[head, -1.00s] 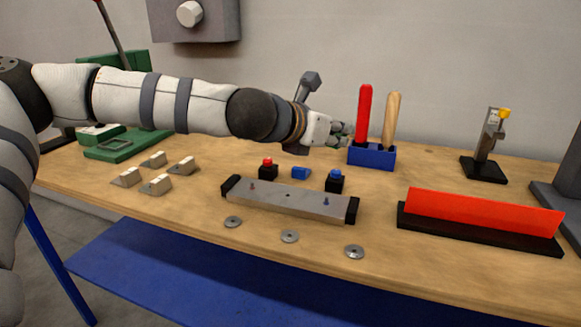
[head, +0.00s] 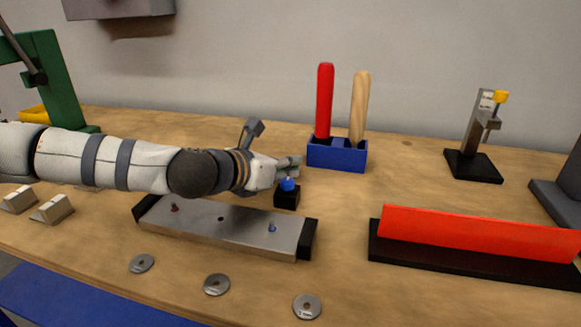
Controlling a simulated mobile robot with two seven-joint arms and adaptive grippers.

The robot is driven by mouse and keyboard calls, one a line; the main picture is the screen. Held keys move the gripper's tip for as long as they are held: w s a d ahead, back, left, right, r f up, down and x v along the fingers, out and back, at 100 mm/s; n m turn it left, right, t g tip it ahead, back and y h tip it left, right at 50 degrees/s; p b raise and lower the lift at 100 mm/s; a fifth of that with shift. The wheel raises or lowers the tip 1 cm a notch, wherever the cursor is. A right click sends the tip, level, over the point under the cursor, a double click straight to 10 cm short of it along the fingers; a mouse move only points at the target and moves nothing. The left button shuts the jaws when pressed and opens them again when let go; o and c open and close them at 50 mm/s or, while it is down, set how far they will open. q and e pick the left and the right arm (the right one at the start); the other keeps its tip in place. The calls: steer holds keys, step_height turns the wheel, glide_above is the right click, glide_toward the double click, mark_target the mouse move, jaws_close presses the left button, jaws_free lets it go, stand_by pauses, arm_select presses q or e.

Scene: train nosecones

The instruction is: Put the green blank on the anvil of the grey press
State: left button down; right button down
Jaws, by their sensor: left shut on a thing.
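My left gripper (head: 290,165) is shut just behind a blue-topped black button block, in front of the blue tool holder. What it holds is hidden or too small to make out. No green blank can be clearly seen. A dark grey plate and upright (head: 562,197), cut off by the right edge, may be part of the grey press. Its anvil is not visible. A green lever press (head: 55,85) stands at the far left. My right gripper is not in view.
A blue holder (head: 337,153) carries a red and a wooden handle. The blue-topped button block (head: 287,194), a metal bar fixture (head: 225,222), washers (head: 216,284) and a red guard (head: 470,236) lie nearer. A clamp stand (head: 474,165) is behind.

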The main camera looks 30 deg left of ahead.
arm_select(q)
steer(key=shift+s+d+r, duration=0.15)
steer(key=shift+s, duration=0.1)
steer(key=shift+w, duration=0.2)
steer(key=c, duration=2)
jaws_free()
steer(key=shift+w+f, duration=0.1)
steer(key=shift+f, duration=0.15)
steer(key=shift+o, duration=0.5)
steer(key=shift+r, duration=0.15)
